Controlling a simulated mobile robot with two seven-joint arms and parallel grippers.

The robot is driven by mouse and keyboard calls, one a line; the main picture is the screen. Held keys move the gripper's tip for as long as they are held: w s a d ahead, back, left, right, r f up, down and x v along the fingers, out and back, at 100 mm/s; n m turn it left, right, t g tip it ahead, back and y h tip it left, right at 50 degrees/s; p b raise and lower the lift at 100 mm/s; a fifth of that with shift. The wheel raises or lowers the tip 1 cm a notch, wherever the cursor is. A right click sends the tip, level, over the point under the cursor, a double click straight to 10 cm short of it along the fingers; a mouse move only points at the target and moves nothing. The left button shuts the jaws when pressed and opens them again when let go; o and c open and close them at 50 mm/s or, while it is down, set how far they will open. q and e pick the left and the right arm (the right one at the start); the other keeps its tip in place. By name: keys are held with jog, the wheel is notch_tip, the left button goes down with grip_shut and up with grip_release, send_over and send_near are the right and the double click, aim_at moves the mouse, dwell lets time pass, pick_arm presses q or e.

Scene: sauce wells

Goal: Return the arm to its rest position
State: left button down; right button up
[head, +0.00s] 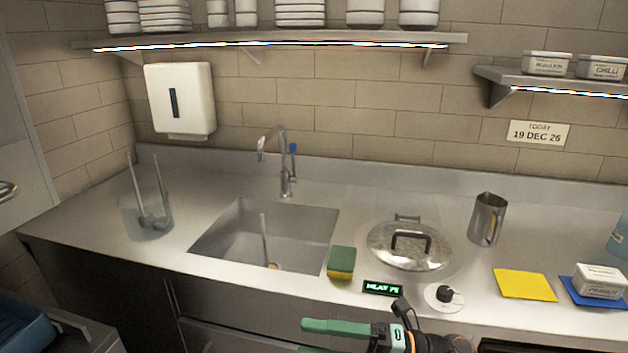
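My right gripper (308,338) is at the bottom edge of the head view, its arm coming in from the lower right. Its two green fingers point left with a gap between them, and nothing shows in the gap. The lower finger is partly cut off by the picture edge. The gripper is in front of the counter's front edge, below the sponge and the display. My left gripper is not in view.
Near the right gripper are a green-yellow sponge (341,263), a lit display (383,288), a knob (446,294) and a lidded round well (408,246). A sink (228,246) holds a utensil. A clear container (133,216) with ladles, a steel jug (487,219) and a yellow cloth (524,284) stand farther off.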

jog(key=w+d+f+m+t+h, duration=0.1)
jog(key=d+f+m+t+h, duration=0.3)
jog(key=m, duration=0.4)
jog(key=d+f+m+t+h+p, duration=0.1)
jog(key=d+f+m+t+h, duration=0.15)
jog(key=m+t, duration=0.45)
jog(key=w+d+f+m+t+h, duration=0.15)
jog(key=f+m+t+h, duration=0.25)
jog(key=m, duration=0.5)
jog(key=s+d+f+m+g+h, duration=0.3)
jog(key=s+d+f+m, duration=0.1)
jog(key=s+f, duration=0.4)
jog(key=s+d+f+m+g+h+p, duration=0.1)
jog(key=s+d+f+m+g+h, duration=0.2)
jog(key=s+f, duration=0.6)
notch_tip(320, 180, down, 2)
jog(key=d+m+g, duration=0.1)
jog(key=m, duration=0.1)
jog(key=shift+s+m, duration=0.3)
jog(key=shift+m, duration=0.1)
jog(key=shift+d, duration=0.1)
